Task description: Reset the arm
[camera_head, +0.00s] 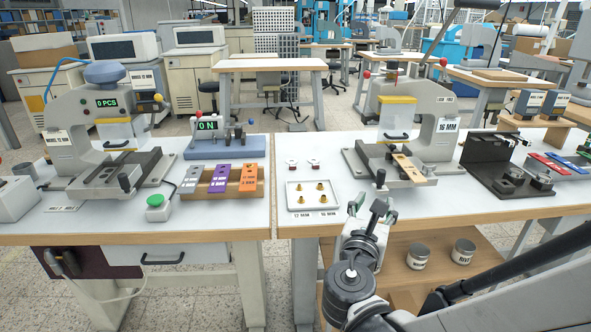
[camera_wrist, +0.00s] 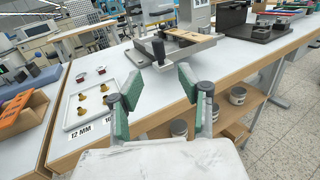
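My gripper (camera_wrist: 155,98) is in the wrist view with its two green-padded fingers spread apart and nothing between them. In the head view my gripper (camera_head: 372,212) is in front of the right table's front edge, to the right of the white tray. My arm reaches in from the lower right. The gripper is clear of the stamping press marked 16 MM (camera_head: 437,125), which stands behind it on the table.
A white tray (camera_head: 291,204) with several brass pieces lies on the right table (camera_head: 262,213). A wooden rack (camera_head: 205,192) with grey, purple and orange pieces and another press (camera_head: 68,142) stand left. Tins (camera_head: 418,257) sit on the lower shelf. Floor in front is partly free.

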